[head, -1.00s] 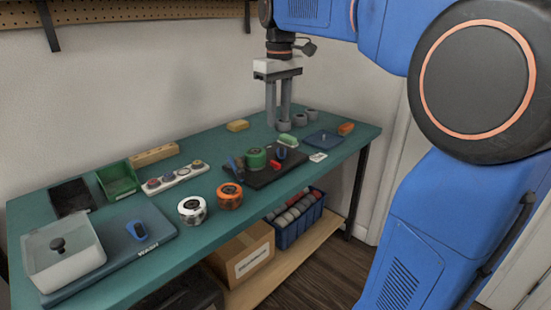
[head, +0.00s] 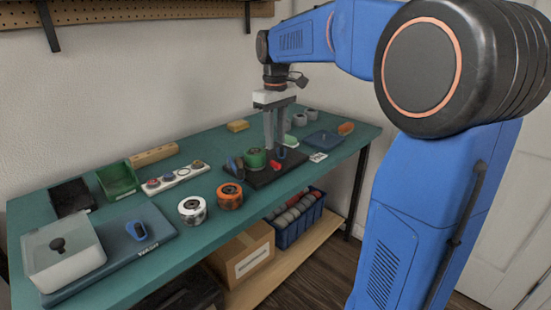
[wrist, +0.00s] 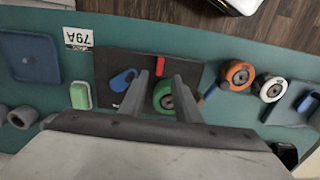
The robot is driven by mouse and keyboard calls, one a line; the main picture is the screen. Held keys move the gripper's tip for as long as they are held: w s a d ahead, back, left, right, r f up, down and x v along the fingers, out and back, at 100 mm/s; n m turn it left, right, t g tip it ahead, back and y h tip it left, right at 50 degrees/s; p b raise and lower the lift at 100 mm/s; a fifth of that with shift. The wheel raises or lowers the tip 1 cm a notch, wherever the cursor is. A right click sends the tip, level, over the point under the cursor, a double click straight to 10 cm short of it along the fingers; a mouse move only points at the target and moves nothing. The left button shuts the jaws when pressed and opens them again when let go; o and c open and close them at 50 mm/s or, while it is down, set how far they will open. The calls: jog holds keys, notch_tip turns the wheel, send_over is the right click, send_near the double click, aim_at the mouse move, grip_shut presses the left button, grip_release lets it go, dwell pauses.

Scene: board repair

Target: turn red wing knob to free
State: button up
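The red wing knob (head: 275,166) sits on the black board (head: 262,180). It also shows in the wrist view (wrist: 161,66), near the board's edge. A blue knob (wrist: 122,80) and a round green part (wrist: 163,97) are on the same board. My gripper (head: 275,147) is above the board in the head view. In the wrist view my gripper (wrist: 161,76) has its two fingers apart with nothing held. The red knob appears between and just beyond the fingertips, and the green part is partly hidden by a finger.
An orange roll (head: 229,195) and a white roll (head: 192,209) stand left of the board. A blue tray (head: 323,140) and a white label card (head: 318,157) lie to its right.

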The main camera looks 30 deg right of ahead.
aim_at(276, 162)
notch_tip(276, 162, down, 7)
jog(key=shift+f, duration=0.2)
dwell(0.3)
grip_shut()
